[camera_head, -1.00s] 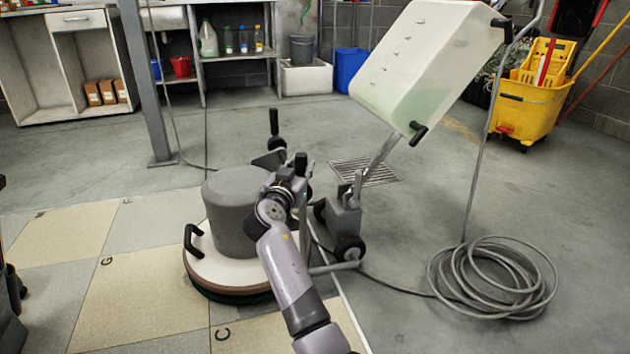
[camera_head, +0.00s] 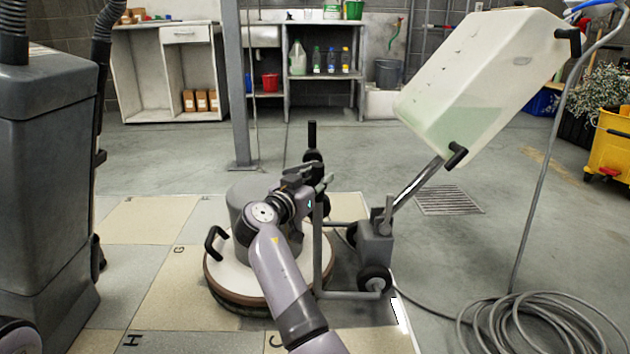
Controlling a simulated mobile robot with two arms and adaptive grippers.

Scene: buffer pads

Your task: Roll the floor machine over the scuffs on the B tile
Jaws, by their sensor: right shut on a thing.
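The floor machine (camera_head: 236,203) has a grey motor housing on a round, pale disc with a dark rim. It stands on the tiles, with wheels and a tilted translucent tank (camera_head: 483,88) to its right. My right gripper (camera_head: 306,177) is shut on an upright part of the machine beside the housing; the fingers partly hide the grip. Tile letters G (camera_head: 179,250), H (camera_head: 132,340) and C (camera_head: 272,340) show. I see no letter B and no scuffs; the disc and my arm cover part of the tiles. My left gripper is not in view.
A dark grey cabinet-like machine (camera_head: 45,180) stands close at the left. A metal post (camera_head: 238,90) rises behind. A cable coil (camera_head: 545,325) lies at the lower right, near a floor drain (camera_head: 448,200). A yellow bucket (camera_head: 610,150) is at the right edge.

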